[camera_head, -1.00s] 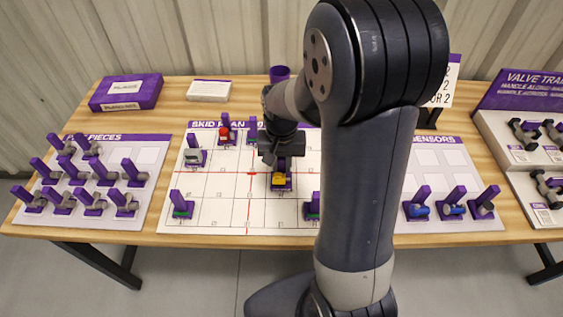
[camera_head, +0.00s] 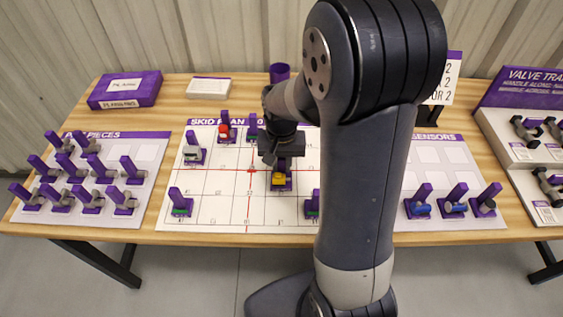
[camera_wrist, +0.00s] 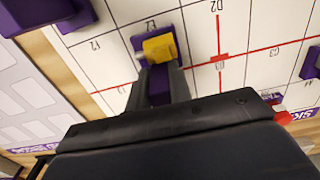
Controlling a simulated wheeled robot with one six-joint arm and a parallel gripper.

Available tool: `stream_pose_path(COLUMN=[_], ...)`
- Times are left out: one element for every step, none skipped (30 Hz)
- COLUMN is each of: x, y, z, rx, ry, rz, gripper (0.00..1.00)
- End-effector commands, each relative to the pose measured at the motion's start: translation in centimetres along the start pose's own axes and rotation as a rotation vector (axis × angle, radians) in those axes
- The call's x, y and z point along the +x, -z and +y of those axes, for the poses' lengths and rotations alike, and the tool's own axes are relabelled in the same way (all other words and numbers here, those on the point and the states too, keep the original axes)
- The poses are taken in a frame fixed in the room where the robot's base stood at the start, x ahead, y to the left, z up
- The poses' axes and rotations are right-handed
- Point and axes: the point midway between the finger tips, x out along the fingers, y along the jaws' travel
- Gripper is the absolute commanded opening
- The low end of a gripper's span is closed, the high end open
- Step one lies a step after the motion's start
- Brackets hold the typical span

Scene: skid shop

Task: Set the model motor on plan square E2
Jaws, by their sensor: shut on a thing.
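The model motor is a yellow block (camera_head: 280,177) on a purple base with an upright purple handle. It also shows in the wrist view (camera_wrist: 158,48). My gripper (camera_head: 281,157) is shut on the handle, with its dark fingers on either side of it in the wrist view (camera_wrist: 160,86). The motor is upright over the square whose printed label reads E2 (camera_wrist: 150,23), on the plan board (camera_head: 222,208). It is at or very near the board surface; I cannot tell whether the base touches.
Several other pieces stand on the plan: a red one (camera_head: 224,131), a grey one (camera_head: 192,154) and green ones (camera_head: 181,207). A pieces board (camera_head: 145,152) lies left, a sensors board (camera_head: 430,155) right. My arm hides part of the plan's right side.

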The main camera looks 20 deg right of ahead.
Motion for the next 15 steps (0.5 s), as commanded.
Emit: stream_pose_path(x=[0.13, 0.18, 0.24, 0.28, 0.33, 0.26, 0.25, 0.25, 0.25, 0.25, 0.25, 0.25, 0.25, 0.25, 0.25], y=[0.00, 0.00, 0.00, 0.00, 0.00, 0.01, 0.00, 0.00, 0.00, 0.00, 0.00, 0.00, 0.00, 0.00, 0.00], z=[0.00, 0.00, 0.00, 0.00, 0.00, 0.00, 0.00, 0.00, 0.00, 0.00, 0.00, 0.00, 0.00, 0.00, 0.00], rx=[0.000, 0.000, 0.000, 0.000, 0.000, 0.000, 0.000, 0.000, 0.000, 0.000, 0.000, 0.000, 0.000, 0.000, 0.000], ry=[0.000, 0.000, 0.000, 0.000, 0.000, 0.000, 0.000, 0.000, 0.000, 0.000, 0.000, 0.000, 0.000, 0.000, 0.000], rz=[0.000, 0.000, 0.000, 0.000, 0.000, 0.000, 0.000, 0.000, 0.000, 0.000, 0.000, 0.000, 0.000, 0.000, 0.000], gripper=[0.00, 0.00, 0.00, 0.00, 0.00, 0.22, 0.25, 0.27, 0.30, 0.33, 0.35, 0.39, 0.41, 0.44, 0.45])
